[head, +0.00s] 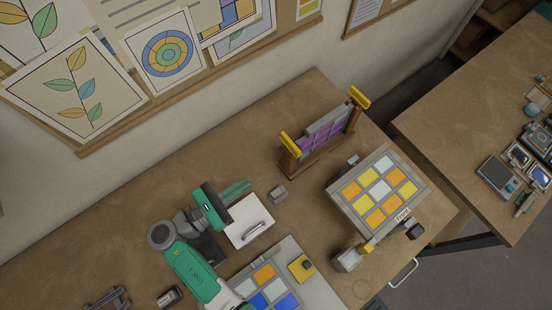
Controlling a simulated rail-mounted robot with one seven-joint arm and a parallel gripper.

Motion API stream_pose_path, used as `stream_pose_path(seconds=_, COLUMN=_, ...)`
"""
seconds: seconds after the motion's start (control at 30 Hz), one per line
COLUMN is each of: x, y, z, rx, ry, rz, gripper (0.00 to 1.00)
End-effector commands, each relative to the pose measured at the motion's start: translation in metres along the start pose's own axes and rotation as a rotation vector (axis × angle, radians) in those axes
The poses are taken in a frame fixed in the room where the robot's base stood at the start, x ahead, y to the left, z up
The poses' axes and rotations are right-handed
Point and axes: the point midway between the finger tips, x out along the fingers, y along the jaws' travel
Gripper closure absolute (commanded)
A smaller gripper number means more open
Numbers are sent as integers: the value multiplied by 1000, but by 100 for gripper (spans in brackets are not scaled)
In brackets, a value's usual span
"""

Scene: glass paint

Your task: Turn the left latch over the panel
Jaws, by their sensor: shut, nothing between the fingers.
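A purple panel (318,141) stands upright between two wooden posts, with a grey bar (327,122) along its top. The yellow left latch (290,144) sits on top of the left post and appears to lie crosswise to the panel. The yellow right latch (358,97) sits on the right post at a similar angle. My gripper (246,185) is shut and empty, left of and nearer than the left latch, clearly apart from it. It is above the table near a white sheet.
A small grey block (278,193) lies between my gripper and the stand. A tilted board of yellow and orange tiles (378,190) is at right. A white pad with a handle (249,222) and a blue-tiled board (290,245) lie in front. Table left of the stand is clear.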

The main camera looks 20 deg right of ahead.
Motion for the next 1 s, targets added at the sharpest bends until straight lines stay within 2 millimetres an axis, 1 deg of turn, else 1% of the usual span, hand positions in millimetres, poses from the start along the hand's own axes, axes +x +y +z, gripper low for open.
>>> stream_pose_path(seconds=0.13, x=21, y=-1, z=1, rx=1, ry=3, rz=-4, gripper=100)
stream_pose_path(seconds=0.4, x=81, y=-1, z=2, rx=4, ry=4, rz=-5, gripper=100)
stream_pose_path(seconds=0.6, x=118, y=0, z=1, rx=5, ry=4, rz=-3, gripper=100)
stream_pose_path(seconds=0.7, x=130, y=1, z=1, rx=5, ry=4, rz=-1, gripper=100)
stream_pose_path(seconds=0.8, x=136, y=0, z=0, rx=6, ry=4, rz=-1, gripper=100)
stream_pose_path(seconds=1.0, x=139, y=1, z=0, rx=6, ry=4, rz=1, gripper=100)
